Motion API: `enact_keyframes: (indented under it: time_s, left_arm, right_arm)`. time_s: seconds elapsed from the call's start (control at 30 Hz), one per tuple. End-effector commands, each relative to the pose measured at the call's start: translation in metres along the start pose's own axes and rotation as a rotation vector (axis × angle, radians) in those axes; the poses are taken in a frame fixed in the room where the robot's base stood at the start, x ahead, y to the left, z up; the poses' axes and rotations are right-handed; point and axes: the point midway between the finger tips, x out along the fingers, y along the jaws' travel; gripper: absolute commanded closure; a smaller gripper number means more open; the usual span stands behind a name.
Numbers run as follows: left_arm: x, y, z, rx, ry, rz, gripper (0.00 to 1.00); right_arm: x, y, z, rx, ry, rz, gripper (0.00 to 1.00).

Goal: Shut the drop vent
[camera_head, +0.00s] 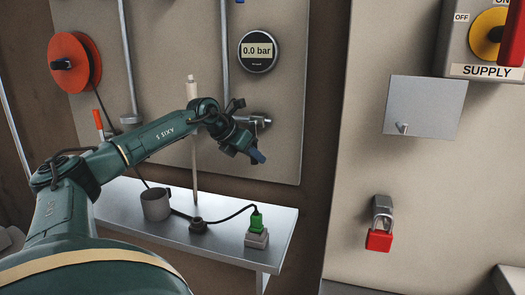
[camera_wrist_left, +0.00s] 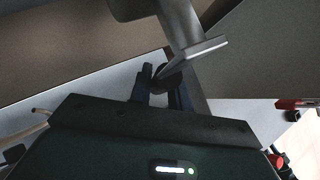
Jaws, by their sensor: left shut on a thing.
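The drop vent appears to be the grey metal valve (camera_head: 262,121) on the wall panel below the round gauge. In the left wrist view its grey pipe body and flat lever (camera_wrist_left: 196,56) come down from the top. My left gripper (camera_head: 257,157) is just below the valve, its blue-dark fingers pointing down to the right. In the left wrist view the left gripper (camera_wrist_left: 163,88) is shut on the dark end of the lever, which sits between the fingers. My wrist hides part of the valve in the head view. My right gripper is in neither view.
The gauge (camera_head: 258,52) reads 0.0 bar. A metal shelf (camera_head: 280,232) below carries a grey mug (camera_head: 156,204) and a green plug (camera_head: 257,221) on a cable. A thin upright rod (camera_head: 194,165) stands behind my forearm. A red padlock (camera_head: 379,240) hangs on the right panel.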

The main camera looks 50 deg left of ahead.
Motion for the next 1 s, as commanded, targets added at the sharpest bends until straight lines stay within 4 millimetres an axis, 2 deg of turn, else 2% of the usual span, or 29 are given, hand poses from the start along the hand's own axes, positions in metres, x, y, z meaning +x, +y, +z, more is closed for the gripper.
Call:
enact_keyframes:
  time_s: [0.23, 0.7, 0.73, 1.0]
  left_arm:
    - [-0.0032, 0.0043, -0.0014, 0.036, 0.036, 0.041, 1.00]
    - [-0.0029, 0.0060, -0.0028, 0.044, 0.045, 0.052, 1.00]
    - [-0.0029, 0.0061, -0.0028, 0.044, 0.045, 0.052, 0.81]
    - [-0.0028, 0.0058, -0.0026, 0.042, 0.043, 0.051, 0.59]
  right_arm:
    - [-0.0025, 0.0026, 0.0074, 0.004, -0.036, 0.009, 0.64]
    - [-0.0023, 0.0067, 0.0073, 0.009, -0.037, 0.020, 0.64]
    - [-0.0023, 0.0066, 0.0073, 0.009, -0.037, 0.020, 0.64]
    - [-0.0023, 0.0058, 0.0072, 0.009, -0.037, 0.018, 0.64]
